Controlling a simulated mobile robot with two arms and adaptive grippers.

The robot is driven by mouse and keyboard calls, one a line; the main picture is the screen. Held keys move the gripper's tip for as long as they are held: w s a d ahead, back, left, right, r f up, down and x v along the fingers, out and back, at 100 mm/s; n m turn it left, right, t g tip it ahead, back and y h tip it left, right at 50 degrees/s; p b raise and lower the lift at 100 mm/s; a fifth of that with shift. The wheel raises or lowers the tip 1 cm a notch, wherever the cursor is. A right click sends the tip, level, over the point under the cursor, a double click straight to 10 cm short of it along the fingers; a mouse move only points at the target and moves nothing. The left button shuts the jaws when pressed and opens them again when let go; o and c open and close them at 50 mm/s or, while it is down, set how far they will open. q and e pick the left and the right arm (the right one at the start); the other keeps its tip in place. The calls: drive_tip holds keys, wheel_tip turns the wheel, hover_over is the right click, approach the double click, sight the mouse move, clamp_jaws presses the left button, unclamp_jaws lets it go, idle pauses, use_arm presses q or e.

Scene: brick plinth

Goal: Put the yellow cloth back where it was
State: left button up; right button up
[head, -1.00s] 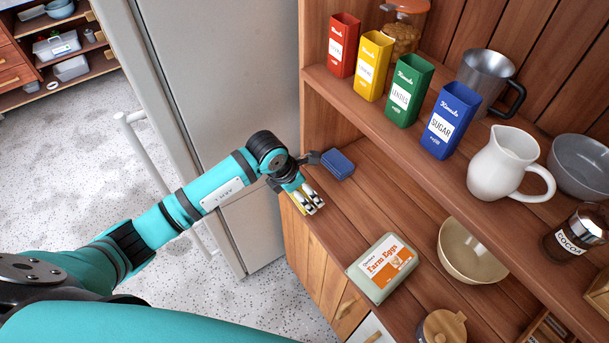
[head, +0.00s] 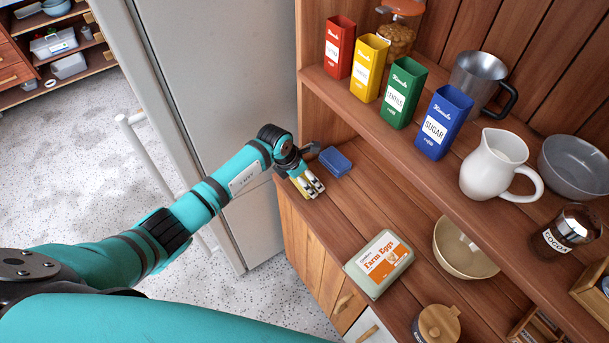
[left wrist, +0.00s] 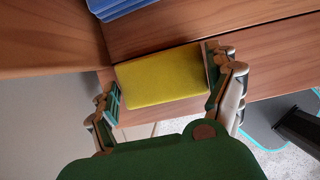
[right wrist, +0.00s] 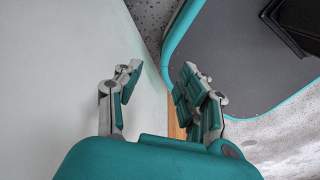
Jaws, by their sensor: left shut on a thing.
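The yellow cloth (left wrist: 162,80) is a flat rectangle between the fingers of my left gripper (left wrist: 165,86) in the left wrist view. My left gripper is shut on it by its two short sides. In the head view my left gripper (head: 309,186) is low at the far left end of the wooden counter (head: 330,213), just in front of a blue block-like item (head: 335,161). The fingers mostly hide the cloth there. I cannot tell whether the cloth touches the counter. My right gripper (right wrist: 162,88) is open and empty in the right wrist view, beside a pale upright surface.
An egg carton (head: 380,264) and a beige bowl (head: 463,249) stand on the counter to the right. A shelf above holds several coloured boxes (head: 400,92) and a white jug (head: 494,165). The fridge (head: 215,90) stands left of the counter. Counter between gripper and carton is clear.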

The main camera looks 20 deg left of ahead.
use_arm(q)
drive_tip(key=shift+f, duration=0.15)
drive_tip(key=o, duration=0.9)
drive_tip(key=b+v, duration=0.1)
drive_tip(key=v, duration=1.1)
drive_tip(key=shift+r, duration=0.2)
